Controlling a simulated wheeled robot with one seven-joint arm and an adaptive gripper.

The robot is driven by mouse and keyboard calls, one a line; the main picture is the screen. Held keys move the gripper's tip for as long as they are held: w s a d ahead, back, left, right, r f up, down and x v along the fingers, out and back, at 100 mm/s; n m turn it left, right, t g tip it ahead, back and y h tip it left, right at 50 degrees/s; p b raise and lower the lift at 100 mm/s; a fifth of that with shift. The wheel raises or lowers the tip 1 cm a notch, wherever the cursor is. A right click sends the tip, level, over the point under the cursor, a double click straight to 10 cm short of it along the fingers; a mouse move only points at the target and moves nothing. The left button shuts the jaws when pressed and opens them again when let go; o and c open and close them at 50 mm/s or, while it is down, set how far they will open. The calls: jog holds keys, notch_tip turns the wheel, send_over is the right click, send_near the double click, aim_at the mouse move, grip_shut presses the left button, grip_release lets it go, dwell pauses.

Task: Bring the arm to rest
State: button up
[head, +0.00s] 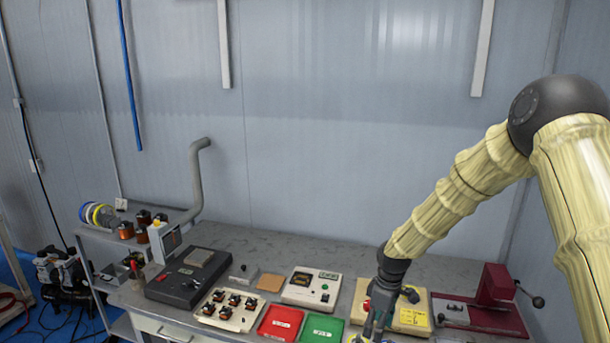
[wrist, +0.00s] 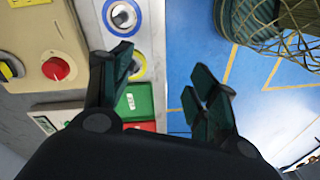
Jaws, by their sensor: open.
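My arm reaches down from the right in the head view, in pale ribbed covering with dark joints. My gripper (head: 373,324) hangs at the front of the workbench (head: 255,240), in front of a beige box with a red knob (head: 415,310). In the wrist view my gripper (wrist: 165,95) has its dark fingers spread apart with nothing between them. Beneath the fingers there are the bench's front edge, a green tray (wrist: 140,101) and the blue floor (wrist: 200,60). The red knob (wrist: 56,69) shows at the left of the wrist view.
On the bench stand a red tray (head: 281,322), a green tray (head: 322,329), a beige meter (head: 311,287), a coil rack (head: 229,310), a dark case (head: 188,277) and a red press (head: 492,295). In the wrist view a wire basket (wrist: 275,25) stands on the floor.

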jog(key=s+a+f+m+b, duration=0.2)
jog(key=s+f+m+b, duration=0.35)
jog(key=s+f, duration=1.8)
jog(key=s+d+f+m+b, duration=0.1)
jog(key=s+d+f+m, duration=0.1)
jog(key=s, duration=0.8)
jog(key=s+d+f+m+h+b, duration=0.1)
jog(key=s+f+m, duration=0.3)
jog(key=s, duration=0.6)
notch_tip(320, 180, down, 2)
jog(key=shift+s+d+f+t, duration=0.15)
jog(key=shift+d+t, duration=0.15)
jog(key=shift+d, duration=0.45)
